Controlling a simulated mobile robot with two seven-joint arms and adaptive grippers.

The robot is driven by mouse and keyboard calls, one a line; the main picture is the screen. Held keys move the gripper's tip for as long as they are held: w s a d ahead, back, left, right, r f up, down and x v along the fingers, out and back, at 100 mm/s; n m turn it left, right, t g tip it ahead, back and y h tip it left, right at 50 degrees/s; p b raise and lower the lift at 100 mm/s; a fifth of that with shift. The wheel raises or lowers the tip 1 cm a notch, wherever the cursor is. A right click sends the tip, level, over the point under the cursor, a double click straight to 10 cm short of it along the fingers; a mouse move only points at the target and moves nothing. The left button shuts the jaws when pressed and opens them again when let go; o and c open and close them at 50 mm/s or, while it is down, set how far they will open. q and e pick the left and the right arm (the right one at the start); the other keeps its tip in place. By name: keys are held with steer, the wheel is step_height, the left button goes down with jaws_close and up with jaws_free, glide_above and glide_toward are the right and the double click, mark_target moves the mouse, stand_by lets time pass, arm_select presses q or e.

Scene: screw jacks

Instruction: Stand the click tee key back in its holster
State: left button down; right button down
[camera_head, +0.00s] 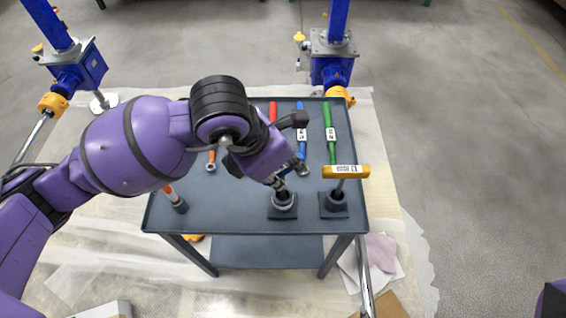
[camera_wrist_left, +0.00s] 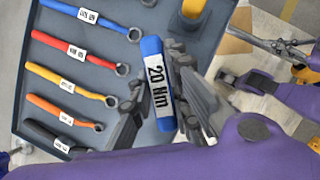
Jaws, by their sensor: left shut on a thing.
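The click tee key shows in the left wrist view as a blue bar handle (camera_wrist_left: 158,85) with a white label reading 20 Nm. My left gripper (camera_wrist_left: 157,105) is shut on this handle, with dark fingers on both sides of it. In the head view my left gripper (camera_head: 278,182) is just above the middle dark holster (camera_head: 283,212) at the table's near edge. The wrist and fingers hide most of the key there. I cannot tell how far its shaft is inside the holster.
A yellow-orange tee key (camera_head: 346,171) stands in the right holster (camera_head: 333,206), close beside my left gripper. Wrenches, including a green one (camera_head: 329,130), lie farther back on the dark table (camera_head: 235,222). Blue screw jacks (camera_head: 331,60) stand behind.

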arm_select(q)
steer(key=shift+f, duration=0.5)
steer(key=c, duration=1.6)
jaws_free()
steer(key=v, duration=1.2)
